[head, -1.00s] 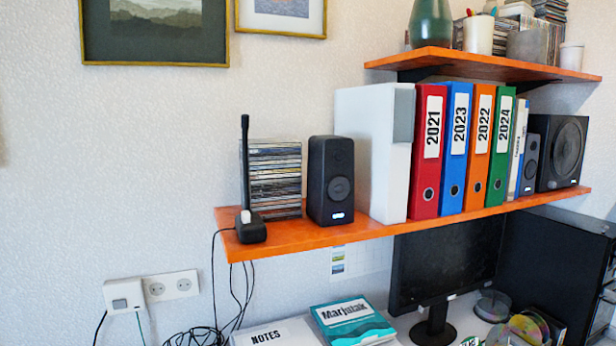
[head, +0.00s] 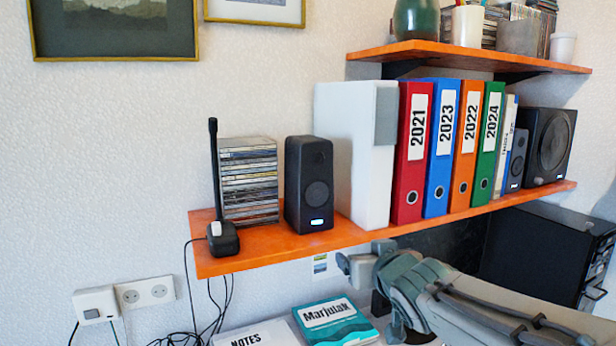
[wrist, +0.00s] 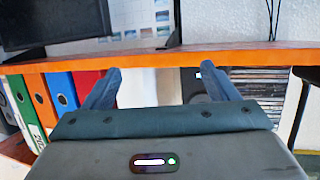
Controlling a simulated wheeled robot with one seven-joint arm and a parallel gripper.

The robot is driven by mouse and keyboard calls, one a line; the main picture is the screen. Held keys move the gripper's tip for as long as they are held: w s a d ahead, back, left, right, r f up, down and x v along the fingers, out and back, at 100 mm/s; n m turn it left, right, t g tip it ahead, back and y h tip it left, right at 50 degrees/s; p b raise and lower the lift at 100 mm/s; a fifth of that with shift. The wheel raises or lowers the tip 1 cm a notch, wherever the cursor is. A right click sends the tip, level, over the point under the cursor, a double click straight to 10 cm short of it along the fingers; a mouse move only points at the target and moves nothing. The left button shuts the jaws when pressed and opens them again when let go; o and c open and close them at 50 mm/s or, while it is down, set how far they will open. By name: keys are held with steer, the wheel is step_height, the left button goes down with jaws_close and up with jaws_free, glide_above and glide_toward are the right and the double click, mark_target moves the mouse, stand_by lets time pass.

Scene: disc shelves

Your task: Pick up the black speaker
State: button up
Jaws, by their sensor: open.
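A black speaker (head: 308,185) stands upright on the orange shelf (head: 265,238), between a stack of CD cases and a white box. A dark part of it shows by the right finger in the inverted wrist view (wrist: 192,85). A smaller dark speaker (head: 516,160) and a large black one (head: 549,147) stand at the shelf's right end. My gripper (head: 350,264) is below the shelf's front edge, right of and lower than the first speaker, and touches nothing I can make out. In the wrist view its two fingers (wrist: 160,78) are apart with nothing between them.
The white box (head: 352,155) stands close right of the speaker, then several binders (head: 408,150). The CD stack (head: 249,180) and a black antenna device (head: 222,237) are on its left. An upper shelf (head: 465,56) overhangs the binders. Books (head: 335,322) lie on the desk below.

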mark_target(316, 194)
steer(key=w+a+r+n+t+y+p, duration=0.1)
steer(key=w+a+r+n+t+y, duration=0.15)
steer(key=a+r+y, duration=0.5)
steer(key=w, duration=0.2)
steer(key=w+a+r+h+p, duration=0.1)
steer(key=w, duration=0.2)
steer(key=w+h, duration=0.1)
steer(key=w, duration=0.1)
steer(key=shift+w+a+r+n+h, duration=0.2)
steer(key=shift+w+a+n+h, duration=0.05)
steer(key=shift+w, duration=0.1)
steer(key=shift+p+x, duration=1.4)
steer(key=shift+x, duration=1.3)
steer(key=shift+d+r, duration=0.1)
steer(key=shift+d, duration=0.05)
steer(key=c, duration=1)
steer(key=shift+c, duration=0.2)
